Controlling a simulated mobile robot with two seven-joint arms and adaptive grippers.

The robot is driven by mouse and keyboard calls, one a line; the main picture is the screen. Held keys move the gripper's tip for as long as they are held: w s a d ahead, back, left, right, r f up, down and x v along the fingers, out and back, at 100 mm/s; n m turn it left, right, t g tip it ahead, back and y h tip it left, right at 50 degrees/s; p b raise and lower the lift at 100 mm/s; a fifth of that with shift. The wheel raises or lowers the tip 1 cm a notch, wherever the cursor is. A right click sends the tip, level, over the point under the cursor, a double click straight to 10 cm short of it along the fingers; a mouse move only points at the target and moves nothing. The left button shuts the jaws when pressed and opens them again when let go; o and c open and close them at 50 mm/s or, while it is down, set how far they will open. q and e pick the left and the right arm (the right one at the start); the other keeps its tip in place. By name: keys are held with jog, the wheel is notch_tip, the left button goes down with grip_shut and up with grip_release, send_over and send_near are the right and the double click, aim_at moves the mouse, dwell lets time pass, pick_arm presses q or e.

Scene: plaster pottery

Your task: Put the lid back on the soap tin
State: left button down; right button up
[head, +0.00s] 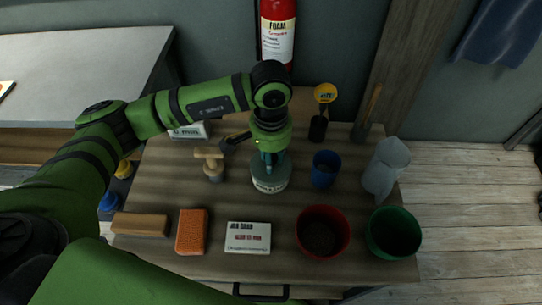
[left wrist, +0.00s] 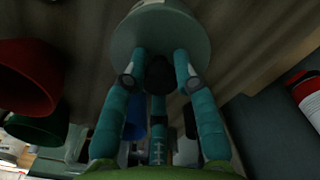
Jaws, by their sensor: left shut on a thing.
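The round, pale grey-green soap tin (head: 270,185) stands near the middle of the wooden bench, with a pale label on its front. My left gripper (head: 270,157) points down over it from above. In the left wrist view the teal fingers of my left gripper (left wrist: 160,75) are shut around a dark knob (left wrist: 159,76) on the round pale lid (left wrist: 160,35). The lid is at the top of the tin; whether it is seated or just above the rim is hidden. My right gripper is not in view.
A blue cup (head: 325,169) stands close right of the tin, a wooden-handled tool (head: 212,163) close left. A red pot (head: 322,232), green pot (head: 393,232), white card (head: 248,237), orange sponge (head: 192,231) and wooden block (head: 141,224) line the front.

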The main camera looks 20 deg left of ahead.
pick_arm(q)
jog(key=shift+c, duration=2)
grip_release()
jog(key=shift+r, duration=0.1)
jog(key=shift+r+p, duration=1)
jog(key=shift+r, duration=2.45)
grip_shut()
